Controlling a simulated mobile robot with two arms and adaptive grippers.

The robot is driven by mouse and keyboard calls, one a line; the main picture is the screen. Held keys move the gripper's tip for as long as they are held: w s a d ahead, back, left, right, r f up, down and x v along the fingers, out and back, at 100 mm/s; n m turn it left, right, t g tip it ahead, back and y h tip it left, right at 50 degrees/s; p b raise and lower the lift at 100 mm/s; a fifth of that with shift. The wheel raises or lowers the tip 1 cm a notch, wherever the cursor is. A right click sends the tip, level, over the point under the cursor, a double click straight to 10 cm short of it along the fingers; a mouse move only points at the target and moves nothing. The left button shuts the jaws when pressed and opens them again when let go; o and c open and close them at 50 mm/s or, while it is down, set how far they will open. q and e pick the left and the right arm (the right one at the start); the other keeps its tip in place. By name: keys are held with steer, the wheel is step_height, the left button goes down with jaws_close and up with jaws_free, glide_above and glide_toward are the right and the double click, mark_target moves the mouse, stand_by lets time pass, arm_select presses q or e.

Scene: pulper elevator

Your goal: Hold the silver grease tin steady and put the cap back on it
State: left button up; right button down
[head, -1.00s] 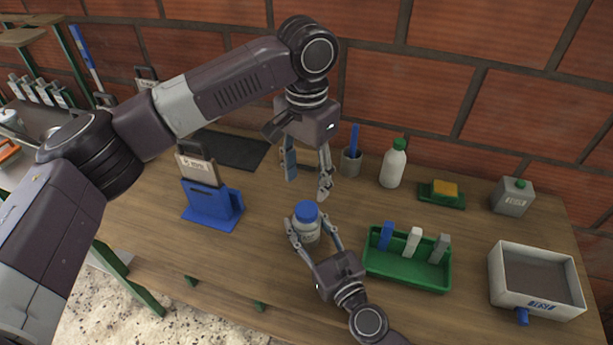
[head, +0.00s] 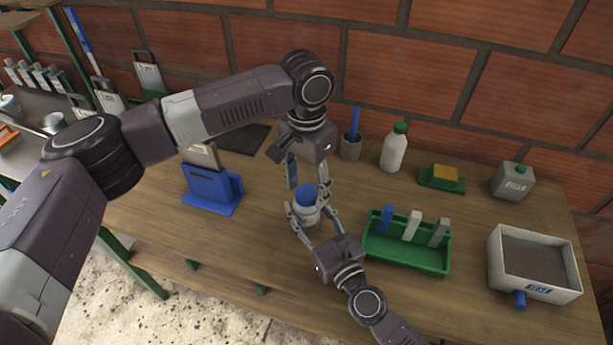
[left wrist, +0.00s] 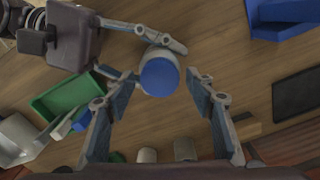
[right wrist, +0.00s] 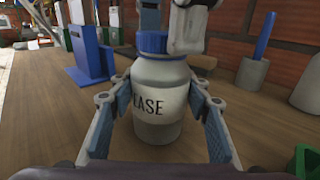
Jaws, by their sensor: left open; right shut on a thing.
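The silver grease tin (head: 305,219) stands upright above the wooden bench, with dark lettering on its pale label (right wrist: 165,104). The blue cap (head: 306,193) sits on its top, and it shows from above in the left wrist view (left wrist: 159,77). My right gripper (head: 311,222) is shut on the tin's body, one finger on each side. My left gripper (head: 308,187) points down over the tin, open, with its fingers on either side of the cap. In the right wrist view a left finger overlaps the cap's right side, so contact there cannot be told.
A green tray (head: 405,257) with several upright blocks stands close to the right. A blue stand (head: 212,194) is at the left. A cup (head: 351,148), a white bottle (head: 394,152) and a sponge dish (head: 441,183) stand behind. A grey box (head: 533,291) is at far right.

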arm_select(q)
steer(key=shift+f, duration=0.1)
steer(key=shift+c, duration=0.6)
steer(key=c, duration=1.1)
steer(key=m, duration=0.5)
steer(key=o, duration=1.4)
steer(key=shift+c, duration=0.2)
step_height(320, 180, up, 12)
